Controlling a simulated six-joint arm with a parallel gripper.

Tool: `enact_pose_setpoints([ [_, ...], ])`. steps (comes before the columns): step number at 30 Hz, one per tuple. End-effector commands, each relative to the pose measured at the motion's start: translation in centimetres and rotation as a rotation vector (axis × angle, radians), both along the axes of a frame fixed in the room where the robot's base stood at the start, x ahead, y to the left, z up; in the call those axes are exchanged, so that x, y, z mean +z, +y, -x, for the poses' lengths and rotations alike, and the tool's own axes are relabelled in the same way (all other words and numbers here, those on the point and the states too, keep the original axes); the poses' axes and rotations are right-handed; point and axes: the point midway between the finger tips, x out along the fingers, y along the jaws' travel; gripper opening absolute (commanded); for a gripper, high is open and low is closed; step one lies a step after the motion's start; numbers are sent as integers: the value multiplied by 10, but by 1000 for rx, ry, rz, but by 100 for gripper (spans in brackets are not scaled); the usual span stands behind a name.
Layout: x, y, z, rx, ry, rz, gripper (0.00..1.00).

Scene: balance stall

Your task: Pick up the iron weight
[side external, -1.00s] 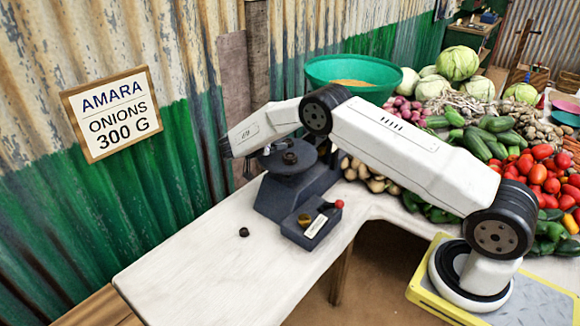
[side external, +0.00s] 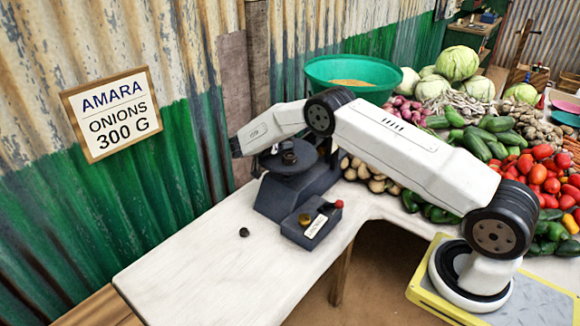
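A small dark weight (side external: 244,232) sits on the white tabletop, left of the scale's front box. Another dark, weight-like piece (side external: 289,157) stands on the round dark pan of the scale (side external: 277,195). I cannot tell from colour alone which of them is iron. A brass-coloured piece (side external: 304,219) is on the front box. My gripper (side external: 236,147) is at the dark far end of my arm, above and left of the scale pan, apart from the weight on the table. Its fingers cannot be made out.
A sign (side external: 113,113) reading "AMARA ONIONS 300 G" hangs on the corrugated wall. A green basin (side external: 353,75) stands behind the scale. Vegetables (side external: 480,140) crowd the right. A red knob (side external: 339,203) is by the front box. The tabletop's left front (side external: 190,275) is clear.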

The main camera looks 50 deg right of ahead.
Motion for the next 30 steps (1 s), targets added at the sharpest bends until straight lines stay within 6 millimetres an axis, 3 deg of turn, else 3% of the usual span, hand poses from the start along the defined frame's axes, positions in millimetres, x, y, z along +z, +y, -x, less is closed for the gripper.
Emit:
enact_pose_setpoints([
  [13, 3, 0, 0, 0, -1, 0, 0],
  [20, 18, 0, 0, -1, -2, 1, 0],
  [30, 15, 63, -3, 5, 0, 1, 0],
])
